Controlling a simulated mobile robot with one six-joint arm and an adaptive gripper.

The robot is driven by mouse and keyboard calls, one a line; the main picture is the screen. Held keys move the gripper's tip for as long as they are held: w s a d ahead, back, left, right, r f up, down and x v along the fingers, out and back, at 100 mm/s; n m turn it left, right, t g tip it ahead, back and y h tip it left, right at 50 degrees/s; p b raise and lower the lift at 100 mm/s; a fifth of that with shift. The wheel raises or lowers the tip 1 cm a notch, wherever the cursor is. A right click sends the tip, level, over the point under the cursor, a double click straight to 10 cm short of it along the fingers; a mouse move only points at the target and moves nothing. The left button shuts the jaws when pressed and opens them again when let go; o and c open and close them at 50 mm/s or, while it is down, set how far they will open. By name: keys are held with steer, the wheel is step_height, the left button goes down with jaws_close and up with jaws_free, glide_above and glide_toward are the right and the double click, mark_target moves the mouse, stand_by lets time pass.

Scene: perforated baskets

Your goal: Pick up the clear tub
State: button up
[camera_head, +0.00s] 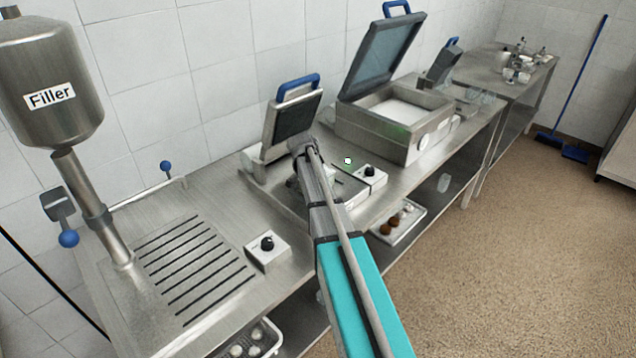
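I cannot tell which of these is the clear tub. My teal and grey arm reaches up from the bottom of the view over the counter. My gripper (301,150) is at its far end, in front of the smaller open press, well left of both clear items. Its fingers are too small and dark to tell open from shut.
The smaller press (292,113) and the large machine (390,105) have raised lids. Control boxes (268,253) sit near the counter edge. A tray (405,222) with round items lies on the lower shelf. Glassware (517,75) stands on the far table.

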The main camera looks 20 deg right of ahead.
steer(key=shift+f, duration=0.1)
stand_by(0.4)
steer(key=c, duration=1)
steer(key=shift+r, duration=0.2)
steer(key=shift+r+p, duration=0.8)
steer(key=shift+p, duration=0.2)
steer(key=shift+c, duration=0.2)
steer(key=s+a+r+p, duration=0.2)
steer(key=s+r+p, duration=0.3)
steer(key=s, duration=0.1)
steer(key=s+a+r+p, duration=0.2)
steer(key=s+r+p, duration=0.4)
steer(key=s, duration=0.1)
steer(key=shift+a+r, duration=0.25)
steer(key=shift+a, duration=0.1)
steer(key=shift+s+f, duration=0.1)
steer(key=shift+f, duration=0.05)
